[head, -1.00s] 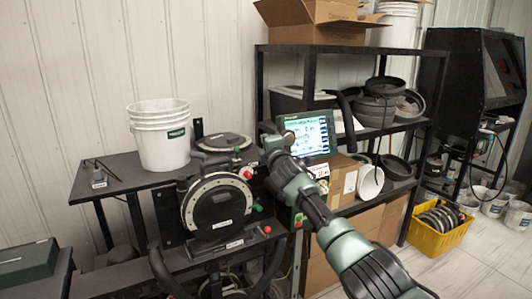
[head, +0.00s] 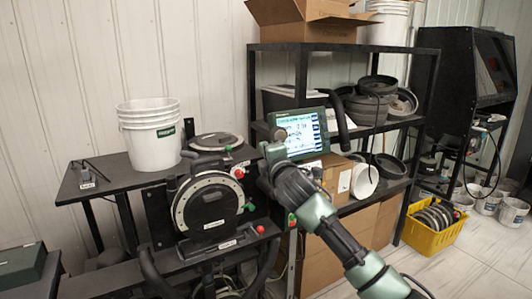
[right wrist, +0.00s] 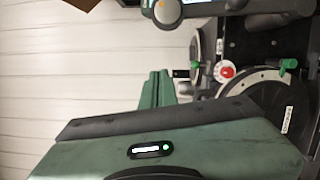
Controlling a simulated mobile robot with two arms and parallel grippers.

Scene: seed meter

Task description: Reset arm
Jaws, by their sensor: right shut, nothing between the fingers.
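My right arm comes in from the lower right in the head view, and its wrist end (head: 274,158) is beside the screen. The gripper's fingers cannot be made out there. In the right wrist view my right gripper (right wrist: 161,84) is shut and empty, its two green fingers together. The seed meter stand (head: 208,206), a black round disc housing with a pale ring, is left of the arm. It also shows at the right of the right wrist view (right wrist: 262,105). The lit screen (head: 301,132) is partly covered by my wrist. My left gripper is not in view.
A stack of white buckets (head: 150,136) stands on the black side table (head: 110,186). A black shelf (head: 345,47) with boxes and dark bowls stands behind my arm. A yellow crate (head: 430,240) sits on the floor at right. The floor near the crate is partly clear.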

